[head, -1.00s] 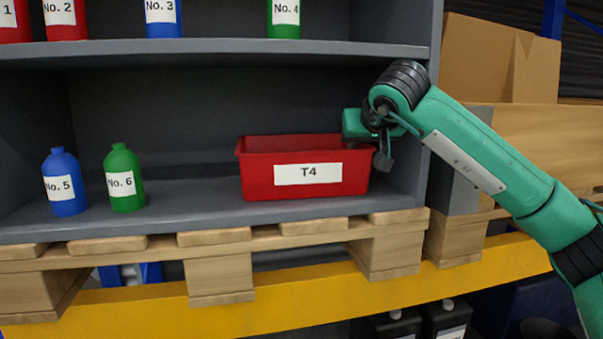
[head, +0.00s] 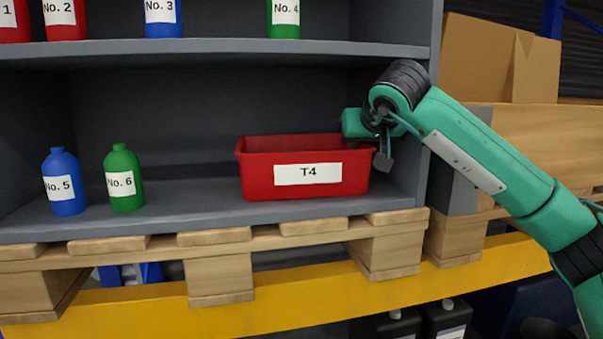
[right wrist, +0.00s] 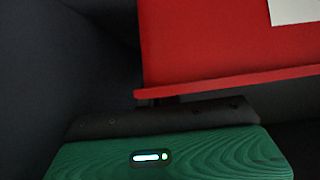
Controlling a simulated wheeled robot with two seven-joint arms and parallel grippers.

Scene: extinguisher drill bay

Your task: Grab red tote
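The red tote (head: 260,180), with a white T4 label, sits upright on the lower shelf at the right. My right gripper (head: 354,143) is at the tote's back right corner, coming in from the right. In the right wrist view the tote (right wrist: 220,45) fills the upper right, and its rim lies just past the dark edge of my right gripper (right wrist: 165,114). The fingertips are hidden, so I cannot tell whether they are open or touch the rim. My left gripper is not in view.
A blue bottle No. 5 (head: 65,180) and a green bottle No. 6 (head: 125,177) stand left of the tote on the lower shelf (head: 185,205). The upper shelf (head: 210,47) above holds several bottles. The shelf's right wall (head: 428,110) is close to my right arm.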

